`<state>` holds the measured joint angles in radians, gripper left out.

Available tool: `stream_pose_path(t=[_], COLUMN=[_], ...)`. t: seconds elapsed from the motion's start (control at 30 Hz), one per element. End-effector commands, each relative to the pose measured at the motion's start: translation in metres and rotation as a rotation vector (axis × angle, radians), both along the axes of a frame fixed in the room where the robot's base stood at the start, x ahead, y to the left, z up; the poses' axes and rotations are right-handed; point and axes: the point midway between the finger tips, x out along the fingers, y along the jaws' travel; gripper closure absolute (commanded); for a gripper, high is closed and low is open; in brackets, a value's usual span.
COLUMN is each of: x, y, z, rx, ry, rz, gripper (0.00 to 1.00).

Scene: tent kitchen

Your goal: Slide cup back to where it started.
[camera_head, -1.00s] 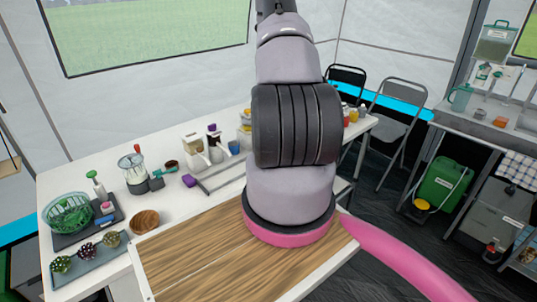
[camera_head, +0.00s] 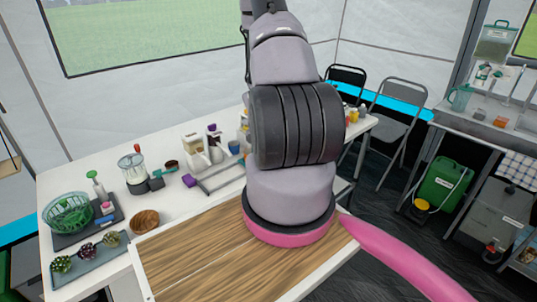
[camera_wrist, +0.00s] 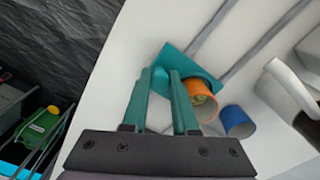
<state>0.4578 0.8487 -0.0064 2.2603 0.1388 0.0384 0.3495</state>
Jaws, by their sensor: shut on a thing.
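In the wrist view my gripper (camera_wrist: 160,72) has its two green fingers shut at a flat teal object (camera_wrist: 192,60); the contact is partly hidden by the fingers. An orange cup (camera_wrist: 205,88) lies close to the right finger, over the teal object, with its open end showing. A blue cup (camera_wrist: 238,121) is apart from the fingers, further right; it also shows in the head view (camera_head: 235,147). My arm hides the gripper in the head view, and I cannot tell which cup the task means.
Grey rails (camera_wrist: 245,55) run across the white table beyond the fingers. A white appliance (camera_wrist: 290,92) stands at the right in the wrist view. In the head view a wooden bowl (camera_head: 145,221) and a green basket (camera_head: 68,213) are at the left.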

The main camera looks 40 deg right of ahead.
Motion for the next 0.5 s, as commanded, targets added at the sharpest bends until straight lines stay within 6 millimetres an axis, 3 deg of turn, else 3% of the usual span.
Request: stream_pose_path(t=[0.07,0.1,0.17,0.5], x=[0.0007,0.0007,0.0006,0.0005], y=[-0.0004,-0.0004,-0.0003,-0.0005], z=[0.0003,0.0003,0.0003,0.0023], rx=[0.000,0.000,0.000,0.000], ry=[-0.001,-0.001,-0.001,-0.001], rz=[0.001,0.001,0.001,0.001], gripper=[1.00,0.62,0.43,0.43])
